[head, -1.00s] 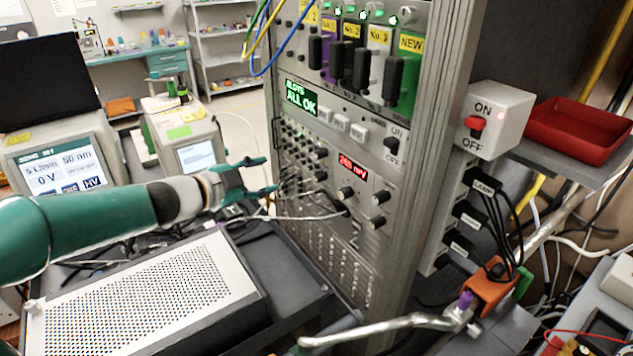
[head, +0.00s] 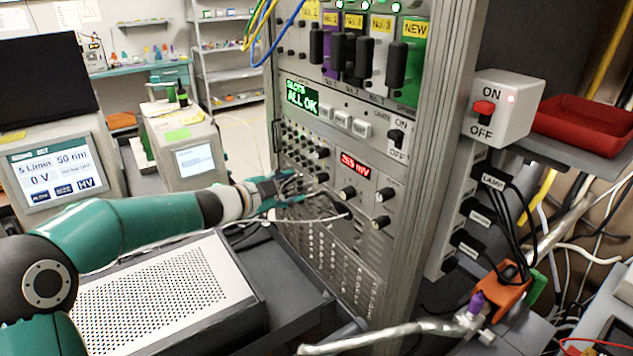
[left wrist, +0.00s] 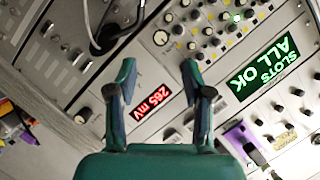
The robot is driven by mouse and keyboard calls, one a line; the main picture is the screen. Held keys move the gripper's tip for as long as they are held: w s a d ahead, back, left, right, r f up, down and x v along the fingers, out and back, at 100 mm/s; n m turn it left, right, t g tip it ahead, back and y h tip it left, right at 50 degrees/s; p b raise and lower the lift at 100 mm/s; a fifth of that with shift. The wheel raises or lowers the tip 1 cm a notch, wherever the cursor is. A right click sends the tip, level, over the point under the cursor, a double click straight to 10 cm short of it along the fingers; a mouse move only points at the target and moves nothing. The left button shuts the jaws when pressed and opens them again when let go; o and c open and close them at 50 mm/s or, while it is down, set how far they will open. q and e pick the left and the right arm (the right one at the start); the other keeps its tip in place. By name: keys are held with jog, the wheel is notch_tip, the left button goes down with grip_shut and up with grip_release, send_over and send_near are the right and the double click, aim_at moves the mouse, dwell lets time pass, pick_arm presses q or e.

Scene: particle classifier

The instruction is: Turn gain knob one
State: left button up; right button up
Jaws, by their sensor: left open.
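The instrument rack panel carries several dark round knobs, among them an upper-left knob (head: 322,152), one below it (head: 322,178), a knob under the red display (head: 347,193) and two at the right (head: 388,194) (head: 381,223). Their labels are too small to read, so I cannot tell which is gain knob one. My left gripper (head: 290,188) is at the left part of this panel, fingers toward it. In the left wrist view the left gripper (left wrist: 158,76) is open and empty, with a light round fitting (left wrist: 160,37) beyond its fingertips. My right gripper is not in view.
The red display (head: 355,164) reads 265 mV; the green display (head: 302,96) reads ALL OK. A cable (head: 312,218) crosses in front of the panel below the gripper. A perforated box (head: 190,285) lies below my left arm. An ON/OFF switch box (head: 500,110) sticks out at right.

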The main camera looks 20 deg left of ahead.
aim_at(317, 180)
pick_arm(q)
jog(key=p+x, duration=0.1)
jog(key=x, duration=0.8)
